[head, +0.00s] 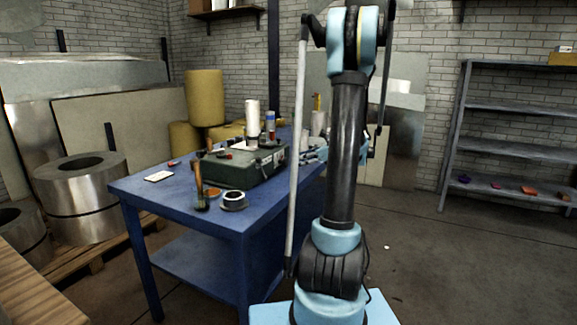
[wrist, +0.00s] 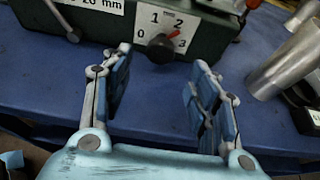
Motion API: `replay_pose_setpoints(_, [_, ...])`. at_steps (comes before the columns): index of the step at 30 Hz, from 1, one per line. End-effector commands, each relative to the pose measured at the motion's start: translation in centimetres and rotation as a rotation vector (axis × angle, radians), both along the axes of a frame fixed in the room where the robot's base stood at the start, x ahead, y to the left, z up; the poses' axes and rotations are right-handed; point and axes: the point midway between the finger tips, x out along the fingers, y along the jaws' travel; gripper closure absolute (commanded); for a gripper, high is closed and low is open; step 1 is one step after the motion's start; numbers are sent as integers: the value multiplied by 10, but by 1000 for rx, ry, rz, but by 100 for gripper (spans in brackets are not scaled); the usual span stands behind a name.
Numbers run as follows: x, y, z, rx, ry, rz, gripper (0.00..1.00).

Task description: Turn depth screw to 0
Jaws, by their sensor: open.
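The depth screw is a dark round knob (wrist: 160,49) on the front of a green machine (wrist: 95,34) in the wrist view. A white dial plate (wrist: 154,19) marked 0, 1, 2 and 3 surrounds its upper side. A red pointer (wrist: 175,34) points up and right, toward the side between 2 and 3. My gripper (wrist: 159,68) is open and empty, its fingers spread to either side below the knob, apart from it. In the head view the machine (head: 262,170) sits on the blue table, and my gripper (head: 316,153) is by its right end, partly hidden by my arm.
The blue table (head: 165,192) also holds a metal ring (head: 234,200) and a wooden-handled tool (head: 199,185). In the wrist view, a silver pipe (wrist: 283,69) lies to the right of my gripper. Blue tabletop (wrist: 155,103) between the fingers is clear.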

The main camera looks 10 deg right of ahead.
Motion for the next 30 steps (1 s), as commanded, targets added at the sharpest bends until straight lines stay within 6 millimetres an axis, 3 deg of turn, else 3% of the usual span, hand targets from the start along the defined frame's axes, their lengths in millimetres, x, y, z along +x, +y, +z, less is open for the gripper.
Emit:
replay_pose_setpoints(13, [35,49,-25,0,0,2,46])
replay_pose_setpoints(27, [41,57,-29,0,0,0,46])
replay_pose_setpoints(30, [41,57,-29,0,0,0,68])
